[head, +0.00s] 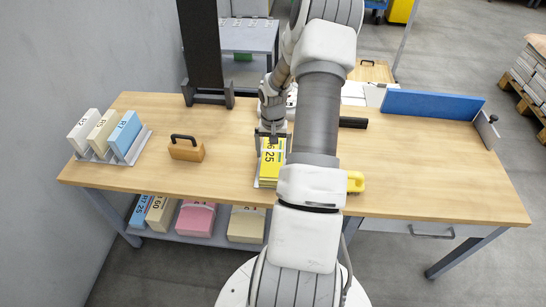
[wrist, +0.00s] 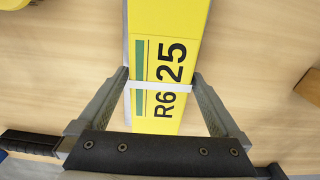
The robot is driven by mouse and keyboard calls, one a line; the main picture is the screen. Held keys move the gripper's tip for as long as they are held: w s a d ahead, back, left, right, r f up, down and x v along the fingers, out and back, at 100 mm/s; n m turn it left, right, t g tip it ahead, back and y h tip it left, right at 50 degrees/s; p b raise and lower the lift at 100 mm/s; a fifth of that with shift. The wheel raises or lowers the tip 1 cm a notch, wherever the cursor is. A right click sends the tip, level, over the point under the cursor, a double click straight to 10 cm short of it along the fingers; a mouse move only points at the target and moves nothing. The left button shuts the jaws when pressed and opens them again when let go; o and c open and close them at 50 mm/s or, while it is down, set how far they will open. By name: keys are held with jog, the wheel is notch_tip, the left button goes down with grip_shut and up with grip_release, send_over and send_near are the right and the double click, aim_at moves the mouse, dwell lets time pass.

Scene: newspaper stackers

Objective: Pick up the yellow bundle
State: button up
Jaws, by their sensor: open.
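The yellow bundle (head: 270,170) lies on the wooden table near its front edge, left of my arm. In the wrist view the yellow bundle (wrist: 172,50) shows "R6 25", a green stripe and a white strap across it. My gripper (head: 271,133) is over its far end, pointing down. In the wrist view my gripper (wrist: 162,80) is open, with one finger on each side of the bundle near the strap. Whether the fingers touch its sides, I cannot tell.
A wooden block with a black handle (head: 186,150) and a rack of labelled bundles (head: 107,135) stand to the left. A yellow object (head: 355,182) is partly behind my arm. A blue panel (head: 432,104) stands back right. The table's right side (head: 440,170) is clear.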

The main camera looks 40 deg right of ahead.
aim_at(273, 148)
grip_shut()
jog(key=shift+r, duration=0.1)
dwell(0.4)
jog(key=shift+r+p, duration=0.3)
jog(key=shift+r, duration=0.3)
jog(key=r, duration=0.2)
jog(key=r+p, duration=0.1)
jog(key=shift+w+d+r, duration=0.3)
jog(key=shift+w+d, duration=0.05)
jog(key=shift+w, duration=0.05)
jog(key=w+d+r+p, duration=0.2)
jog(key=w+d+r, duration=0.4)
jog(key=w+d, duration=0.1)
jog(key=shift+w+d, duration=0.15)
jog(key=shift+d, duration=0.3)
